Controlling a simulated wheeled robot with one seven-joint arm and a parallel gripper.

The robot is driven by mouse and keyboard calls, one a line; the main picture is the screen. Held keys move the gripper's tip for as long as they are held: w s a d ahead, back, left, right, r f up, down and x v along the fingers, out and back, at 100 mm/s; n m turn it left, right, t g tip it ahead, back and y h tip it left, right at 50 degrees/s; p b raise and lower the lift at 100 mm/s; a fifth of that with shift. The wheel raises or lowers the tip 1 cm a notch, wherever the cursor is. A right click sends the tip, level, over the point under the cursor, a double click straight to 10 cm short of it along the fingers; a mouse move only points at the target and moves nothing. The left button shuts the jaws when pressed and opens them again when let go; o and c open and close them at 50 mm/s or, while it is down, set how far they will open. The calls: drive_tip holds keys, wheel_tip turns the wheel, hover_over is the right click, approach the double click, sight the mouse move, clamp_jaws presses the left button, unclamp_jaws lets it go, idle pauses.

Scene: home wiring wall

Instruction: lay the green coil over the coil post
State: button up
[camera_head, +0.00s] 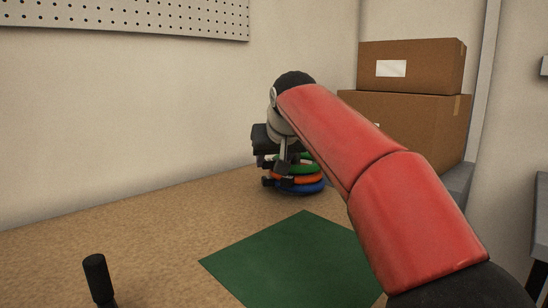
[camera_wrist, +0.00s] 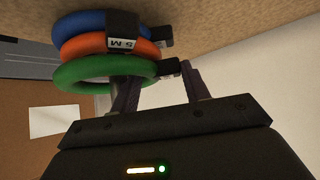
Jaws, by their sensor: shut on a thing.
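The green coil (camera_head: 302,168) is above an orange coil (camera_head: 309,179) and a blue coil (camera_head: 312,188), beside the far wall. In the wrist view my gripper (camera_wrist: 162,80) is shut on the right side of the green coil (camera_wrist: 75,80), near its black tab. In the head view my gripper (camera_head: 277,167) reaches down from above and covers part of the coils. I cannot tell whether the green coil touches the orange one. A black upright peg (camera_head: 96,277) stands at the near left; it may be the coil post.
A dark green mat (camera_head: 297,260) lies on the brown worktop (camera_head: 190,235). Two cardboard boxes (camera_head: 425,110) are stacked at the back right. A pegboard (camera_head: 150,14) hangs on the wall. The worktop between the coils and the black peg is clear.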

drive_tip(key=o, duration=1.3)
drive_tip(key=shift+f, duration=0.1)
drive_tip(key=p+v, duration=0.1)
drive_tip(key=v, duration=0.7)
drive_tip(key=shift+a, duration=0.1)
